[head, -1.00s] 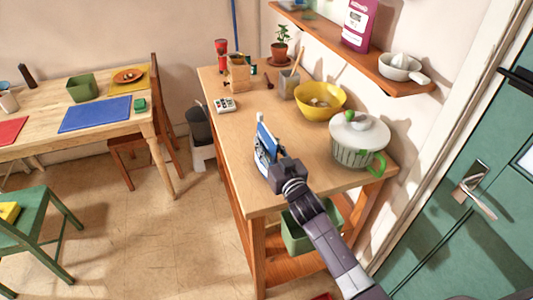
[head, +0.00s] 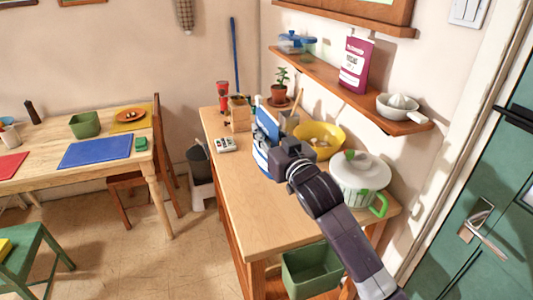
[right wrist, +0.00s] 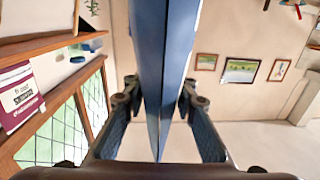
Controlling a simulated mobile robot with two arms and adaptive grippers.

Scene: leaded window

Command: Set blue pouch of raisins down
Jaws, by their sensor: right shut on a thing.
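The blue pouch of raisins (head: 267,124), blue with white parts, is held upright in my right gripper (head: 276,150) above the wooden counter (head: 236,184). In the right wrist view the pouch (right wrist: 162,40) appears edge-on as a tall blue strip between the two fingers. My right gripper (right wrist: 158,105) is shut on it there. In the head view the gripper hides the pouch's lower right part. I cannot tell the exact gap between pouch and counter. My left gripper is not in view.
A yellow bowl (head: 322,136) and a white lidded pot (head: 358,176) stand right of the pouch. A small white keypad-like object (head: 226,145) and a wooden box (head: 239,117) are farther left and back. The counter's front is clear. A shelf (head: 330,78) hangs above its right side.

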